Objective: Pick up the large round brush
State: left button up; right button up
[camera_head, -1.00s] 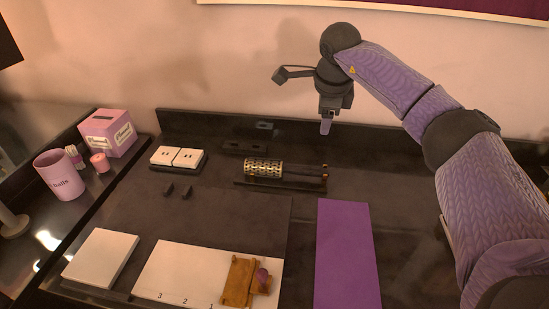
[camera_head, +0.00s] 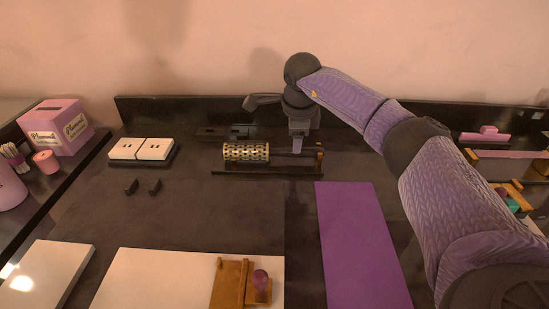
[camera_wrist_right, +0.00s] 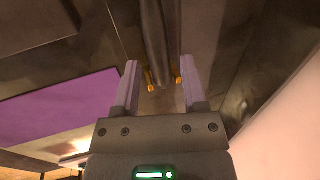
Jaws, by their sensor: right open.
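The large round brush lies across a dark low rack (camera_head: 262,173) at the back of the counter in the head view. Its patterned gold-and-black barrel (camera_head: 246,152) is at the left, and its dark handle runs right. My right gripper (camera_head: 297,147) points down over the handle. In the right wrist view the dark handle (camera_wrist_right: 153,40) runs between the two open pale fingers (camera_wrist_right: 160,78), not gripped. I cannot tell exactly how far the fingertips reach around it. My left gripper is not in view.
A purple mat (camera_head: 358,235) lies on the counter in front of the rack. White pads (camera_head: 141,149) and two small black pieces are at left. A wooden item with a purple knob (camera_head: 243,284) sits on a white board (camera_head: 155,280). The back wall is close behind.

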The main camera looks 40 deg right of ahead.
jog(key=b+x, duration=0.2)
jog(key=x, duration=0.3)
jog(key=shift+s+a+f, duration=0.1)
jog(key=shift+s+f, duration=0.05)
jog(key=shift+f, duration=0.05)
jog(key=shift+r, duration=0.15)
jog(key=shift+c, duration=0.7)
grip_shut()
jog(key=shift+r, duration=0.4)
notch_tip(320, 180, up, 9)
jog(key=p, duration=0.4)
jog(key=shift+r, duration=0.2)
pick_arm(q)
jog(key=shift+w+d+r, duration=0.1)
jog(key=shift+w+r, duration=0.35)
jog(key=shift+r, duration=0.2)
